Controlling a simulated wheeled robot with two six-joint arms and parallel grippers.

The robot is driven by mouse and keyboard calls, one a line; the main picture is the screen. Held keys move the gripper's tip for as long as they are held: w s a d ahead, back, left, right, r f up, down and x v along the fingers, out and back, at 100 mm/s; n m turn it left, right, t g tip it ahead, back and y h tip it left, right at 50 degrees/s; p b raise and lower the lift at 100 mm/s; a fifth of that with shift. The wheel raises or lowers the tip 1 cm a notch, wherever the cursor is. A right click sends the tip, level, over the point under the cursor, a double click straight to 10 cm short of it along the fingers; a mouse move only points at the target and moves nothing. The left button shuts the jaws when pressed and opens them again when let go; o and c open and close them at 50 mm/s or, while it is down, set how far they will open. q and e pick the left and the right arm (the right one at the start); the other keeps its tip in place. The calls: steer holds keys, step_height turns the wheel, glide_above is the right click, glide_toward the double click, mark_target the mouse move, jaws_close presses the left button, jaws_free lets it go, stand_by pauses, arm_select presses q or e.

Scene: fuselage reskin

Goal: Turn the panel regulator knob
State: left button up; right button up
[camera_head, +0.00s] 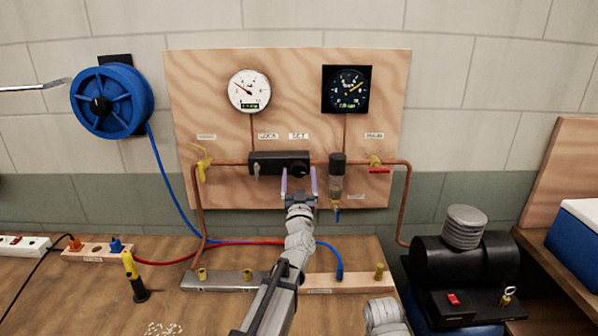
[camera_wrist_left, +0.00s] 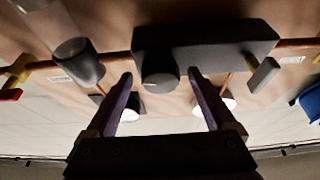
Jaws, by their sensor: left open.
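The black regulator block (camera_head: 279,158) is fixed to the wooden panel (camera_head: 205,110), under the "LOCK" and "SET" labels. Its round black knob (camera_head: 298,171) is at the right end, and a small lever (camera_head: 256,170) hangs at the left end. My left gripper (camera_head: 299,176) is open in front of the knob, one finger on each side of it. In the left wrist view, which is upside down, the knob (camera_wrist_left: 160,72) lies between the open fingertips (camera_wrist_left: 159,77), with gaps visible on both sides. I cannot tell how deep the fingers reach. My right gripper is not in view.
Two round gauges (camera_head: 249,91) (camera_head: 347,89) sit above the block. A filter bowl (camera_head: 337,180) hangs close right of the knob. Copper pipe, a yellow valve (camera_head: 201,161) and a red-handled valve (camera_head: 379,169) flank it. A black compressor (camera_head: 465,265) stands at right.

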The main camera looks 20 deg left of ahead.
arm_select(q)
steer(key=shift+w+r, duration=0.15)
steer(key=shift+w, duration=0.1)
steer(key=shift+s, duration=0.1)
steer(key=c, duration=1.4)
steer(key=shift+n, duration=0.4)
steer(key=n+y, duration=0.2)
steer(key=n, duration=0.1)
steer(key=shift+d+n+g, duration=0.1)
steer(key=shift+n+g, duration=0.3)
steer(key=shift+r+n+g+y+p, duration=0.1)
steer(key=shift+n+g+y+p, duration=0.45)
steer(key=shift+n, duration=0.75)
steer(key=shift+n+g+y+p, duration=0.3)
steer(key=shift+n+y, duration=0.35)
steer(key=shift+n, duration=0.65)
